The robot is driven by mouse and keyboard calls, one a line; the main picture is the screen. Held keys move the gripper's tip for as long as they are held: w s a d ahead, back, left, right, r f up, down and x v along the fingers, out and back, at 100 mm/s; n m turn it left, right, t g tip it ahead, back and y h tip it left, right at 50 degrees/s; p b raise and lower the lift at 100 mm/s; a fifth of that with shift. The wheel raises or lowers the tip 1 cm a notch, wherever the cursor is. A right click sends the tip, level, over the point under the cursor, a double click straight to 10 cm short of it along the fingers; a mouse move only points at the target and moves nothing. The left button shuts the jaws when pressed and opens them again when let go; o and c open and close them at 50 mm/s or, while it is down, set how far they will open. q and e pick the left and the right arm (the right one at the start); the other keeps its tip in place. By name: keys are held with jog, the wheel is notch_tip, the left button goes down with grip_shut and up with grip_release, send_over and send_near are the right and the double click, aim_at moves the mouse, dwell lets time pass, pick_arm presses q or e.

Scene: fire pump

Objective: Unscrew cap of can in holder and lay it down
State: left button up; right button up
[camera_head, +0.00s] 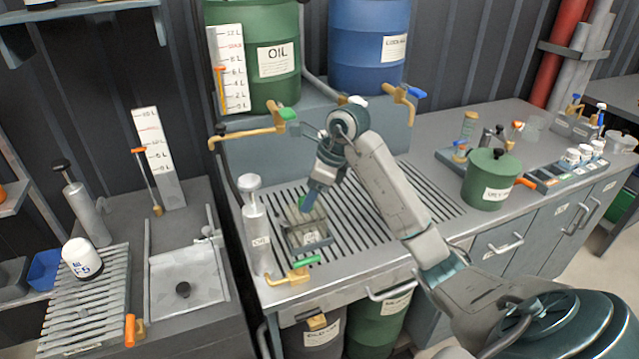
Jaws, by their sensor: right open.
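The holder (318,245) is a small grey frame on the slatted drain top of the middle bench. A pale can (296,216) stands in it, partly covered by my gripper and the holder's rim. My right gripper (308,204) reaches down from above, its blue fingertips at the top of the can. It is open; whether the fingers touch the can's cap cannot be told. The cap itself is hidden or too small to make out. My left gripper is not in view.
A tall grey oil pump (255,228) stands left of the holder, with a green-handled tap (292,272) in front. Another green-handled tap (262,131) hangs behind. The slatted top (440,205) is free to the right, before a green pot (490,180).

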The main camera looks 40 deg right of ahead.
jog(key=shift+a+f, duration=0.2)
jog(key=shift+f, duration=0.4)
jog(key=shift+w, duration=0.15)
jog(key=shift+c, duration=0.2)
jog(key=c, duration=1)
jog(key=shift+o, duration=1)
jog(key=shift+c, duration=1)
jog(key=shift+f+n+y+b, duration=0.1)
jog(key=shift+n+y+b, duration=0.25)
jog(key=shift+n, duration=0.35)
jog(key=shift+r+n+g, duration=0.2)
jog(key=shift+n+g, duration=0.1)
jog(key=shift+n, duration=0.2)
jog(key=shift+w+n+g+y+p, duration=0.15)
jog(key=shift+n+g+y+p, duration=0.15)
jog(key=shift+n+p, duration=0.9)
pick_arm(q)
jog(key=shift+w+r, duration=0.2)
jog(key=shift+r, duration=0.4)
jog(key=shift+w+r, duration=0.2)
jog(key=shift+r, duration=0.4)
pick_arm(e)
jog(key=shift+f, duration=0.1)
jog(key=shift+d, duration=0.1)
